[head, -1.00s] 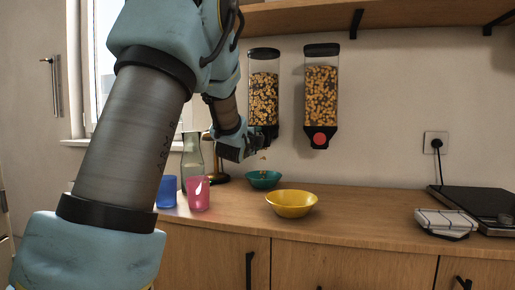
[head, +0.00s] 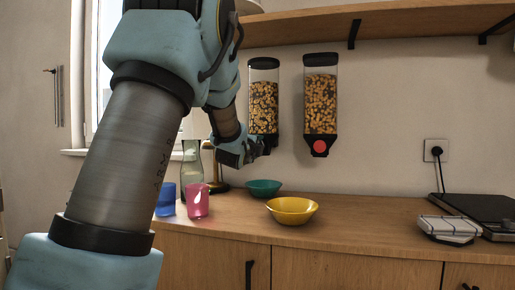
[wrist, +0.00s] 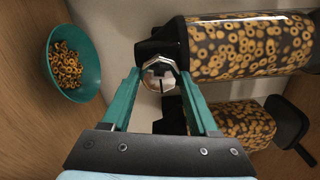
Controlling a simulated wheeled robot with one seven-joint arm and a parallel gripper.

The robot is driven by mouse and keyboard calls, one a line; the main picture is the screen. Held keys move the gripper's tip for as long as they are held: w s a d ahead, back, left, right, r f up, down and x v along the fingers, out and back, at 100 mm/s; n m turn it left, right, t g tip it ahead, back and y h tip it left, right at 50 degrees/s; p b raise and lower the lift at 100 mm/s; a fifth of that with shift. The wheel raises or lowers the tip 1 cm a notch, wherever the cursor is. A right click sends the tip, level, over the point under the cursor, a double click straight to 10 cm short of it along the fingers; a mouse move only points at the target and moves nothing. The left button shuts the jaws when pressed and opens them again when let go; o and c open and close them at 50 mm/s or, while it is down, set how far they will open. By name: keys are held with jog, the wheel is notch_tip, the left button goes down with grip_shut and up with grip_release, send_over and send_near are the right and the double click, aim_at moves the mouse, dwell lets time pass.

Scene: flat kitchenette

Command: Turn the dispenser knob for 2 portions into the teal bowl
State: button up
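The left cereal dispenser (head: 263,98) hangs on the wall and is full of ring cereal; it also shows in the wrist view (wrist: 250,47). Its silvery many-sided knob (wrist: 159,74) sits between the teal fingertips of my gripper (wrist: 158,72), which look closed on its sides. In the head view my gripper (head: 262,146) is at the dispenser's lower end and hides the knob. The teal bowl (head: 264,191) stands on the counter below. In the wrist view the bowl (wrist: 91,58) holds a small heap of cereal rings.
A second dispenser (head: 320,100) with a red knob hangs to the right. A yellow bowl (head: 292,214) stands in front of the teal bowl. A pink cup (head: 198,201), blue cup (head: 165,199) and glass carafe (head: 191,165) stand left.

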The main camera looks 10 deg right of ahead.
jog(key=o, duration=0.4)
jog(key=shift+o, duration=0.2)
jog(key=v, duration=1)
jog(key=shift+s+b, duration=0.4)
jog(key=shift+b, duration=0.05)
jog(key=shift+s+a, duration=0.1)
jog(key=shift+a, duration=0.05)
